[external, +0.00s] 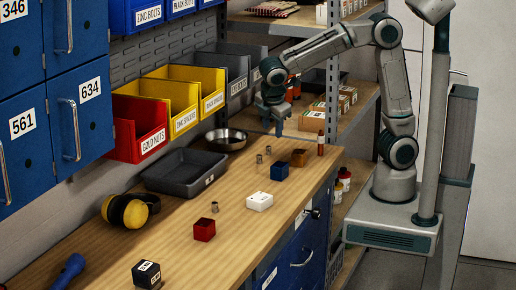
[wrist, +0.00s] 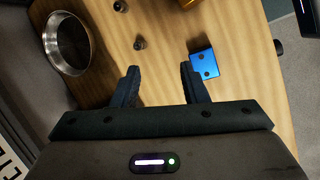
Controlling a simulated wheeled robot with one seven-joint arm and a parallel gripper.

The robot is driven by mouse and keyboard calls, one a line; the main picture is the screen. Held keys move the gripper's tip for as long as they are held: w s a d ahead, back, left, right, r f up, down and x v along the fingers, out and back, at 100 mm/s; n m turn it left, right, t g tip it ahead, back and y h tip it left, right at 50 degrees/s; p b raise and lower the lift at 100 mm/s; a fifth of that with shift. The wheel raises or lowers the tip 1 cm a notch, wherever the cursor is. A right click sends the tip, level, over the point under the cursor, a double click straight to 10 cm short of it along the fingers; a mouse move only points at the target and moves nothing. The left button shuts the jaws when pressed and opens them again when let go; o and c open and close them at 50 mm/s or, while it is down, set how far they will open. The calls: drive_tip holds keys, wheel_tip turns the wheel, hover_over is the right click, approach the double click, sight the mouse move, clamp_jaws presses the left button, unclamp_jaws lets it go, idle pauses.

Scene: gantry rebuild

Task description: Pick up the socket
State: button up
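Several small grey metal cylinders that look like sockets stand on the wooden bench. In the external view, one socket (external: 259,158) stands near a second socket (external: 268,149), below and left of my gripper, and a third (external: 214,207) stands nearer the front, by a red block. The wrist view shows one socket (wrist: 140,44) just beyond my fingertips and another (wrist: 120,6) at the top edge. My gripper (wrist: 160,70) is open and empty, its fingers apart; in the external view my gripper (external: 279,126) hangs above the far part of the bench, pointing down.
A blue block (wrist: 204,65) lies beside the right finger in the wrist view. A metal bowl (wrist: 48,44) is at left. The bench also holds a brown block (external: 299,158), white box (external: 260,201), red block (external: 204,230) and grey tray (external: 170,181). Bins line the wall.

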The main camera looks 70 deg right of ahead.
drive_tip(key=w+a+f+n+t+h, duration=0.25)
drive_tip(key=a+n, duration=0.35)
drive_tip(key=a, duration=0.6)
drive_tip(key=n+t+h+b, duration=0.1)
drive_tip(key=n+t+b, duration=0.1)
drive_tip(key=n+t, duration=0.3)
hover_over(213, 204)
drive_tip(key=s+d, duration=0.2)
drive_tip(key=s, duration=0.3)
wheel_tip(213, 204, down, 4)
drive_tip(key=shift+s+r+n+g, duration=0.1)
drive_tip(key=shift+n+g, duration=0.55)
drive_tip(key=shift+n, duration=0.05)
drive_tip(key=s+a+n+t, duration=0.1)
drive_tip(key=a, duration=0.1)
drive_tip(key=s+a+f+n+t, duration=0.1)
drive_tip(key=s+a, duration=0.1)
drive_tip(key=a, duration=0.1)
drive_tip(key=s+a+f+n+t, duration=0.1)
drive_tip(key=s+a, duration=0.1)
drive_tip(key=a, duration=0.1)
drive_tip(key=shift+s+a+n, duration=0.15)
drive_tip(key=shift+s+n, duration=0.05)
drive_tip(key=shift+n, duration=0.1)
drive_tip(key=p+x, duration=0.2)
drive_tip(key=x, duration=1.1)
drive_tip(key=shift+w, duration=0.3)
clamp_jaws()
